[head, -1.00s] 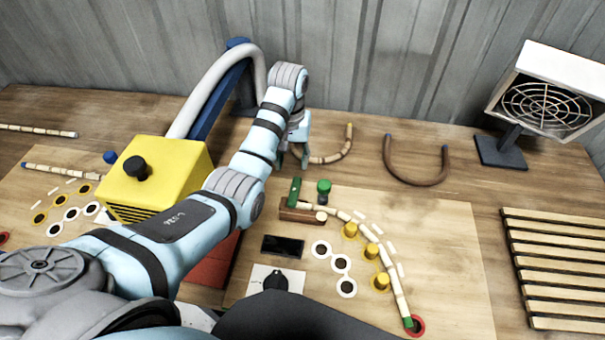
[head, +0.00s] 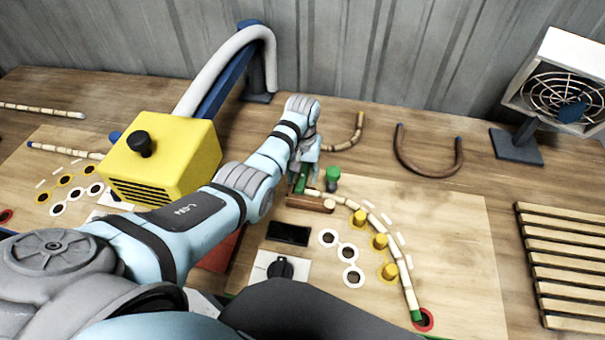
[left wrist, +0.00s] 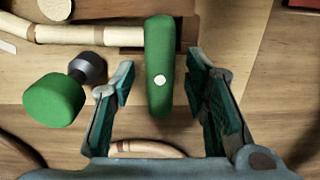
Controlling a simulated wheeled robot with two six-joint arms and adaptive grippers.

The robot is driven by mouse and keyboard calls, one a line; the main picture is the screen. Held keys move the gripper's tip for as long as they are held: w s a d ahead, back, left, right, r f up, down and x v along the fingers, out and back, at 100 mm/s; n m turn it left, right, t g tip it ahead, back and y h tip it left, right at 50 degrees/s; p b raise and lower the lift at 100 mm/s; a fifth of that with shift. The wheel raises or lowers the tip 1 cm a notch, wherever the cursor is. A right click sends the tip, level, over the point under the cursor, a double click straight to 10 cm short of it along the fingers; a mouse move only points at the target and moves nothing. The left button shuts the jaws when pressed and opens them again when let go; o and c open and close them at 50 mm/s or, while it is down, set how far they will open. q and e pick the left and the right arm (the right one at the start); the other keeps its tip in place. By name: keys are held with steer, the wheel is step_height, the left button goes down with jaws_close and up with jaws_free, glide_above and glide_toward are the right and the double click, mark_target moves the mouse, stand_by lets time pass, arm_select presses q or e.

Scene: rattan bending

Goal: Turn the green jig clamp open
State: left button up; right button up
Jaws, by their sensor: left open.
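The green jig clamp (left wrist: 160,65) is a rounded green bar with a white dot, lying across the end of the rattan cane (left wrist: 90,34) in the left wrist view. In the head view the clamp (head: 302,180) is partly hidden by my gripper. My left gripper (left wrist: 165,95) is open, its two fingers on either side of the clamp's near end, with gaps to both fingers. In the head view the left gripper (head: 308,166) is at the clamp. A green knob (left wrist: 55,100) on a dark stem stands left of the left finger. My right gripper is not in view.
The cane curves past yellow pegs (head: 380,242) on the jig board (head: 460,240). A wooden block (head: 310,203) lies beside the clamp. Bent canes (head: 425,165) lie behind. A yellow machine (head: 165,160) stands left, a fan heater (head: 560,85) and slatted rack (head: 570,260) right.

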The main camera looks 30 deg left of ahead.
arm_select(q)
jaws_close()
steer(key=shift+r, duration=0.1)
steer(key=shift+r+n+p, duration=0.1)
steer(key=shift+n+p, duration=0.8)
steer(key=shift+n, duration=0.4)
steer(key=n+p, duration=0.1)
steer(key=n, duration=0.2)
steer(key=n+p, duration=0.1)
steer(key=n, duration=1.1)
steer(key=shift+n, duration=0.3)
